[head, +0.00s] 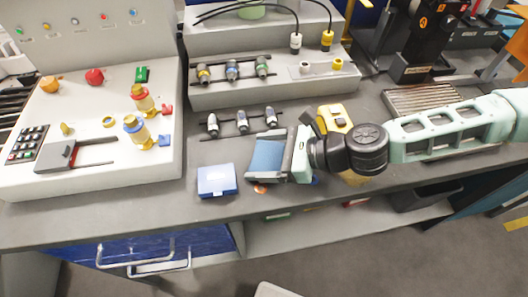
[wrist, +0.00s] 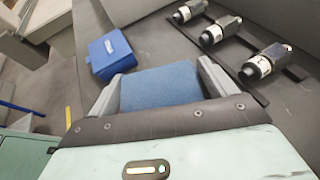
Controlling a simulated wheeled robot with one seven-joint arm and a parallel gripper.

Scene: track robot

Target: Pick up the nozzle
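Several nozzle-like fittings are in view, and I cannot tell which one the task names. My gripper (head: 267,155) is low over the bench, in front of this rack. Its fingers are wide apart, with a blue, rough-textured block (wrist: 160,88) filling the space between them and appearing held.
A closed blue box (head: 217,180) lies left of my gripper, near the bench's front edge. A yellow device (head: 335,117) is behind my wrist. A grey stepped stand (head: 225,92) carries more coloured fittings behind. A control panel (head: 80,185) fills the left.

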